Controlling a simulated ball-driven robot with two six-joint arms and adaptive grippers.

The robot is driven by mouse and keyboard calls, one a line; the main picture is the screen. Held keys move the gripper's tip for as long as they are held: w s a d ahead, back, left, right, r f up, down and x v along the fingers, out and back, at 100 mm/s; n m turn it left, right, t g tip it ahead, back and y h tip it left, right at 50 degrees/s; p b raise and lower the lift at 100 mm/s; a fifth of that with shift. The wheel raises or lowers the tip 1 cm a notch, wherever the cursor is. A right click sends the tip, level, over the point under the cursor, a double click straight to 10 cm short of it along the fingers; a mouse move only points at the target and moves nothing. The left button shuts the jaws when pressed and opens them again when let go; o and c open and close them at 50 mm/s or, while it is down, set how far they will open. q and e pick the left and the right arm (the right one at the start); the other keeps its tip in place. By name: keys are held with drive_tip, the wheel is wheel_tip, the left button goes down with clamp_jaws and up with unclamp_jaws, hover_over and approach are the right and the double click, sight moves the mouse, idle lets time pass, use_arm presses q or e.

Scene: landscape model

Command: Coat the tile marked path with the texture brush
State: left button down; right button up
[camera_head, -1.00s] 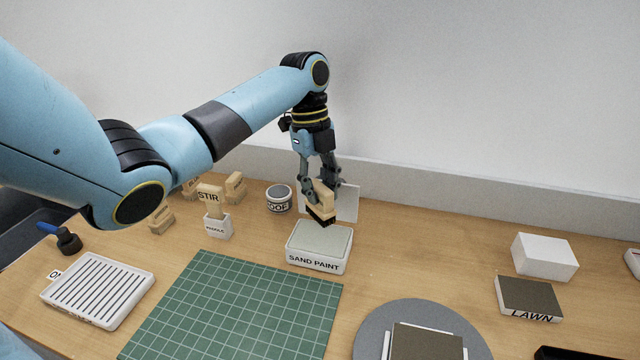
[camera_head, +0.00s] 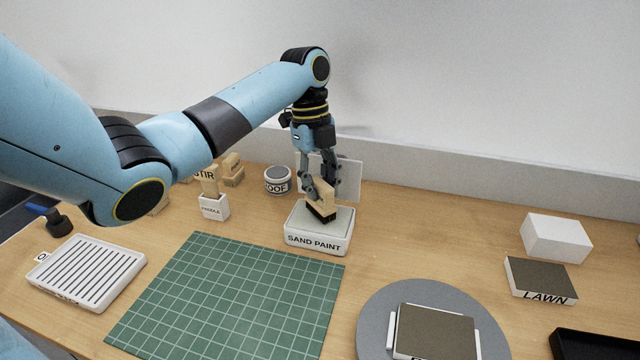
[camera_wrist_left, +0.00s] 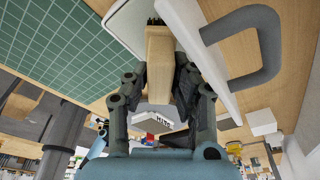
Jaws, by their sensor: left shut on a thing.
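My left gripper (camera_head: 319,188) is shut on the wooden handle of the texture brush (camera_head: 322,208). The brush's dark bristles point down at the pad of the white SAND PAINT tray (camera_head: 316,243); they look to be on it or just above it. The left wrist view shows the wooden handle (camera_wrist_left: 159,62) between the fingers, bristles at the far end. A dark-topped tile (camera_head: 436,330) lies on the grey round turntable (camera_head: 376,318) at the front right. Its label is cut off by the picture's edge, so I cannot read "path". My right gripper is not in view.
A green cutting mat (camera_head: 230,290) lies in front of the tray. A LAWN tile (camera_head: 540,275) and a white block (camera_head: 556,237) are at right. A ROOF pot (camera_head: 277,181) and STIR holder (camera_head: 213,206) stand left of the tray. A white panel (camera_head: 349,180) stands behind.

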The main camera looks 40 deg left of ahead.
sight(324, 185)
use_arm(q)
drive_tip(key=shift+f, duration=0.2)
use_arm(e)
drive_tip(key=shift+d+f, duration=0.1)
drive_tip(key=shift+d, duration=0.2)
use_arm(q)
drive_tip(key=shift+f, duration=0.3)
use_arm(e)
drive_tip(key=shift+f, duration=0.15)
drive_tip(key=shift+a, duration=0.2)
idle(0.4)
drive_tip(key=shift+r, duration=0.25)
use_arm(q)
drive_tip(key=shift+s, duration=0.1)
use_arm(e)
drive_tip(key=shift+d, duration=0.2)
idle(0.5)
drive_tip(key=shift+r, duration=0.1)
use_arm(q)
wheel_tip(324, 185, up, 7)
drive_tip(key=p, duration=0.7)
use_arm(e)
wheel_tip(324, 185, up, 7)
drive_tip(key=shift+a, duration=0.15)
